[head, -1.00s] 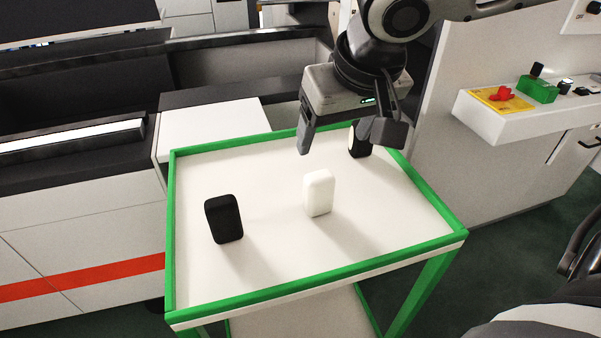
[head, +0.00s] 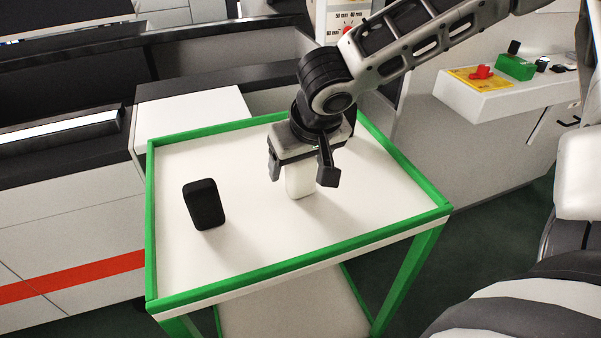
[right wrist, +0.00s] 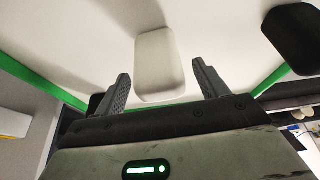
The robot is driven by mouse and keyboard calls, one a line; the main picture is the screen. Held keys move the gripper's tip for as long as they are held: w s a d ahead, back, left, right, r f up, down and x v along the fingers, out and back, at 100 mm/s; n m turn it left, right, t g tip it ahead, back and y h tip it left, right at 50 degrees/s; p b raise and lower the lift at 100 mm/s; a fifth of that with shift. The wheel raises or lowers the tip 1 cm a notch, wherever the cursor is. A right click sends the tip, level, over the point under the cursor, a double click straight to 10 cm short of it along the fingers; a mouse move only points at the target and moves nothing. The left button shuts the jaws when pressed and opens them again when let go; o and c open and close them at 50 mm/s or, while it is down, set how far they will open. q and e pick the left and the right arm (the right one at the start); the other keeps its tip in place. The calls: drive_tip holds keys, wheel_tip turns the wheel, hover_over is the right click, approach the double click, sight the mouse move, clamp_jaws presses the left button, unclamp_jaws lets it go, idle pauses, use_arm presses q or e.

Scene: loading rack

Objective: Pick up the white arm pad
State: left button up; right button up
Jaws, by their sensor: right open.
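The white arm pad (head: 300,182) stands upright on the white tray top of a green-framed cart (head: 230,277). My right gripper (head: 301,180) is open and points down over the pad in the head view, hiding its upper part. In the right wrist view the pad (right wrist: 158,64) shows between and beyond the two open fingers (right wrist: 162,85), with a gap on each side. I see no finger touching it. My left gripper is not in view.
A black pad (head: 204,204) stands on the tray left of the white one, and it also shows in the right wrist view (right wrist: 293,36). Another dark object behind my right gripper is mostly hidden. The tray has a raised green rim. A control shelf (head: 495,95) is at the right.

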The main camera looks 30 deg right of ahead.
drive_tip(key=shift+w+f, duration=0.2)
drive_tip(key=shift+f, duration=0.35)
